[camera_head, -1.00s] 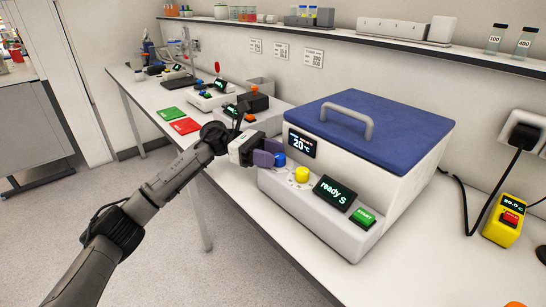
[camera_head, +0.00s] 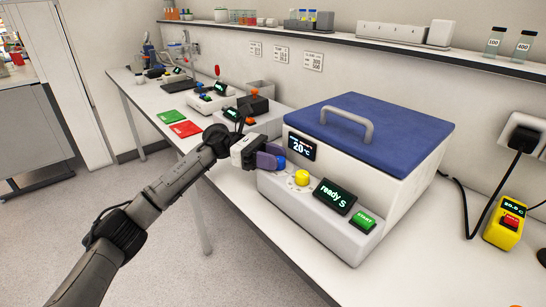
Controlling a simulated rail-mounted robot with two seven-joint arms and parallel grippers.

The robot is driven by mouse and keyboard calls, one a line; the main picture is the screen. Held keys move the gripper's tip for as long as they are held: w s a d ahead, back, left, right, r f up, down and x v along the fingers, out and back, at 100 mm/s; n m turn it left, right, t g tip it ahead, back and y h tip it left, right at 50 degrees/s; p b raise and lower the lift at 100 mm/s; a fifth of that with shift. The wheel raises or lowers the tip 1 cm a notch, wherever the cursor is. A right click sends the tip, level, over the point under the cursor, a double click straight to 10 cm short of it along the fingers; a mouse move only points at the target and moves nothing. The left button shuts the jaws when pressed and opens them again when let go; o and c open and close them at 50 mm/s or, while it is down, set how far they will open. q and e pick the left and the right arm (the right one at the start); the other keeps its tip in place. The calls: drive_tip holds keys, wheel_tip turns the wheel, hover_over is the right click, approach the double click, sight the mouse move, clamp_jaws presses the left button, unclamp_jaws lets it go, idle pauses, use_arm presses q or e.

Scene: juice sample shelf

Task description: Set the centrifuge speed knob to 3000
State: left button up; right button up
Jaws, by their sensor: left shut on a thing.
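The centrifuge (camera_head: 300,208) is a white box with a closed blue lid (camera_head: 372,128) and a grey handle, standing on the bench at the right. Its sloped front carries a blue knob (camera_head: 281,162), a yellow knob (camera_head: 302,177), a "ready" display (camera_head: 334,196) and a green START button (camera_head: 363,221). An upper display (camera_head: 301,147) reads 20 °C. My left gripper (camera_head: 272,161) is at the blue knob, its purple fingers shut on it and partly hiding it. The yellow knob stands free beside it. The dial marks are too small to read. My right gripper is not in view.
More devices (camera_head: 212,101) stand along the bench to the left, with a green mat (camera_head: 172,115) and a red mat (camera_head: 186,128). A yellow device (camera_head: 503,226) with a red button is at the right. A shelf above holds bottles (camera_head: 523,45).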

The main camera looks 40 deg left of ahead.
use_arm(q)
drive_tip(key=m+g, duration=0.1)
drive_tip(key=m+g+p, duration=0.1)
drive_tip(key=g, duration=0.1)
drive_tip(key=shift+w+g, duration=0.25)
drive_tip(key=shift+g, duration=0.05)
drive_tip(key=shift+w+m+g, duration=0.15)
drive_tip(key=shift+m+g, duration=1.65)
drive_tip(key=shift+g, duration=0.7)
drive_tip(key=o, duration=0.6)
drive_tip(key=shift+o, duration=0.2)
